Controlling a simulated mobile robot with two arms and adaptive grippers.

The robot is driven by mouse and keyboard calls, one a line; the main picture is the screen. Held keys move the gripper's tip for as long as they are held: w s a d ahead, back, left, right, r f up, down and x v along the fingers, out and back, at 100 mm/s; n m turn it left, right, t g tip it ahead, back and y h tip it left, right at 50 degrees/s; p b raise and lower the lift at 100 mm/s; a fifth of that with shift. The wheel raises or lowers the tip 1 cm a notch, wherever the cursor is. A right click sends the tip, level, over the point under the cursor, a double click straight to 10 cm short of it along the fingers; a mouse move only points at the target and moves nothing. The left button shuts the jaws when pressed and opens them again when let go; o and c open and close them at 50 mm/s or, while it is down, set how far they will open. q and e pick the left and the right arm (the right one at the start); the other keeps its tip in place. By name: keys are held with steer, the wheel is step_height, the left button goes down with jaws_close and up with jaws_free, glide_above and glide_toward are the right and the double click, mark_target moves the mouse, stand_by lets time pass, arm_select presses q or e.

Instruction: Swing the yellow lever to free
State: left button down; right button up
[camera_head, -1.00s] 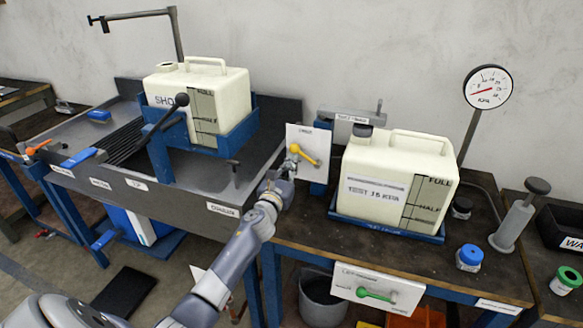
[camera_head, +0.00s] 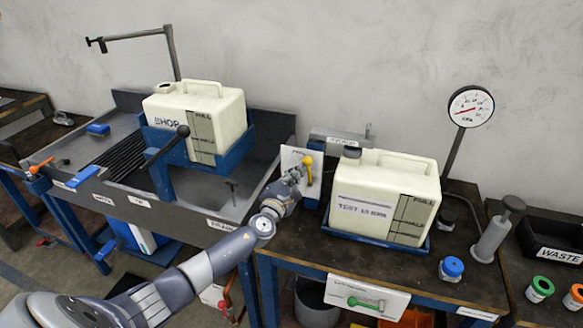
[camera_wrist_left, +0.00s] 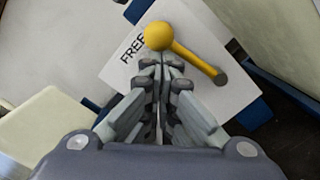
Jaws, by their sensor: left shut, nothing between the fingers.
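The yellow lever (camera_head: 309,169) is on a white plate (camera_head: 289,161) at the left end of the right bench. In the head view its round knob is at the top and its arm points down. In the left wrist view the knob (camera_wrist_left: 158,36) is beside the word FREE, and the arm runs to a grey pivot (camera_wrist_left: 220,78). My left gripper (camera_head: 301,168) is at the lever's left side. Its fingers (camera_wrist_left: 160,66) are shut and empty, with the tips at the knob's lower edge; whether they touch it I cannot tell. My right gripper is out of view.
A cream test tank (camera_head: 365,205) stands right of the plate, and a hopper tank (camera_head: 225,115) sits in a blue cradle on the left. A gauge (camera_head: 470,106) stands behind. A green lever (camera_head: 366,303) is on a lower plate. Bare wall is above.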

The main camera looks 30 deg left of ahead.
arm_select(q)
steer(key=shift+w+d+r+m+p, duration=0.1)
steer(key=shift+d+r+m+p, duration=0.25)
steer(key=shift+m+p, duration=0.3)
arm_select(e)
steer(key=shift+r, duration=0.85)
arm_select(q)
steer(key=shift+f, duration=0.1)
